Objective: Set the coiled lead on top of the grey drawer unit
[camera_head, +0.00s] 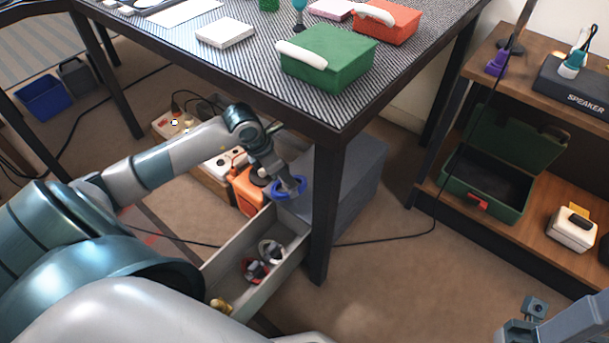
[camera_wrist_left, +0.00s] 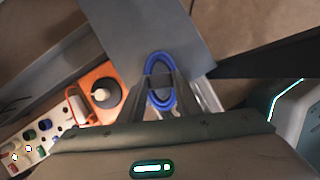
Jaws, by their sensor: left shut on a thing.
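The coiled lead is a blue ring (camera_head: 289,188) held at the tip of my left gripper (camera_head: 284,178). In the left wrist view the blue coil (camera_wrist_left: 161,65) stands between the two fingertips (camera_wrist_left: 158,90), which are shut on it. The grey drawer unit (camera_head: 352,178) is under the table, partly hidden by the table leg. Its top (camera_wrist_left: 150,35) shows behind the coil in the wrist view; I cannot tell whether the coil touches it. My right gripper (camera_head: 522,325) is partly in view at the bottom right, and its jaws are unclear.
An open drawer (camera_head: 238,247) with several small items juts out below my left gripper. The table leg (camera_head: 325,215) stands close to its right. An orange item (camera_head: 245,190) and a power strip (camera_wrist_left: 70,120) lie to the left. The table edge is above.

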